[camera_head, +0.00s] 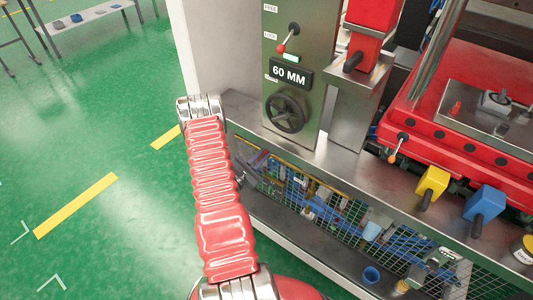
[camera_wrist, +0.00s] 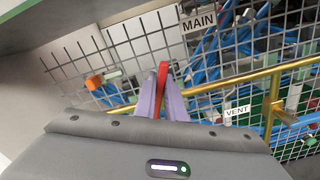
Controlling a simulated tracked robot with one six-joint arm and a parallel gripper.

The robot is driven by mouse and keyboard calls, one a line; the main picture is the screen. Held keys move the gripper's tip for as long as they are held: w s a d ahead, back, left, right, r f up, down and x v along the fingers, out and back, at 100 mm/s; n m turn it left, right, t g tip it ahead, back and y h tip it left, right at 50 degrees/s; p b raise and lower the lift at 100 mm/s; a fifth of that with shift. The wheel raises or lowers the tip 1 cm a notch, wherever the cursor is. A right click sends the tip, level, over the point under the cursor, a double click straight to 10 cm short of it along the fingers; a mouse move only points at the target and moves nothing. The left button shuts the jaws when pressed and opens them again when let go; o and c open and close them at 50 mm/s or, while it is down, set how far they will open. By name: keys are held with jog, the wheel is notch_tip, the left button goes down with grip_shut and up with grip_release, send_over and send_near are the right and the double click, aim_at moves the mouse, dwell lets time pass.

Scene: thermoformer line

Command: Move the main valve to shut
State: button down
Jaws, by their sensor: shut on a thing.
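A red lever (camera_wrist: 163,67), near the MAIN sign (camera_wrist: 199,22), stands between the fingers of my gripper (camera_wrist: 161,80) in the wrist view. The purple fingers are shut on it, and its upper end shows past their tips. The valve body and the lever's lower part are hidden behind the fingers and the gripper housing, so I cannot tell its setting.
A brass pipe (camera_wrist: 250,78) runs right of my fingers, with a VENT sign (camera_wrist: 237,110) below it. Wire mesh (camera_wrist: 75,62) and blue hoses (camera_wrist: 210,72) lie behind. An orange-ended fitting (camera_wrist: 95,82) is at left. The steel ledge (camera_head: 345,172) overhangs the bay; green floor at left is open.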

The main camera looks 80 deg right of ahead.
jog(key=shift+w+d+r+n, duration=0.15)
jog(key=shift+w+n, duration=0.15)
jog(key=shift+n, duration=0.5)
jog(key=n, duration=0.1)
jog(key=w+n, duration=0.1)
jog(key=n, duration=0.1)
jog(key=shift+w+d+r, duration=0.1)
jog(key=shift+w+d, duration=0.1)
jog(key=shift+d, duration=0.1)
jog(key=c, duration=1.8)
grip_release()
jog(key=shift+o, duration=0.2)
jog(key=shift+a, duration=0.1)
jog(key=v, duration=1.3)
jog(key=shift+w+a, duration=0.15)
jog(key=shift+a, duration=0.1)
